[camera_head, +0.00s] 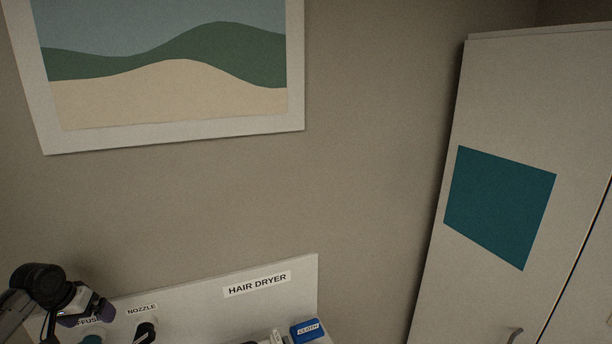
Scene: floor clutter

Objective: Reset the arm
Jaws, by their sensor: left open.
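My left arm comes in at the lower left corner. Its gripper (86,316) is open, in front of a pale panel (215,308), and partly covers a label ending in "FUSER". I see nothing held between its fingers, though the view there is small and dark. My right gripper is not in view.
The panel bears "NOZZLE" and "HAIR DRYER" labels. A black item (146,332) sits below "NOZZLE". A blue item labelled "CLOTH" (306,328) is at the bottom edge. A framed picture (170,132) hangs above. A tall cabinet (490,110) with a teal square stands right.

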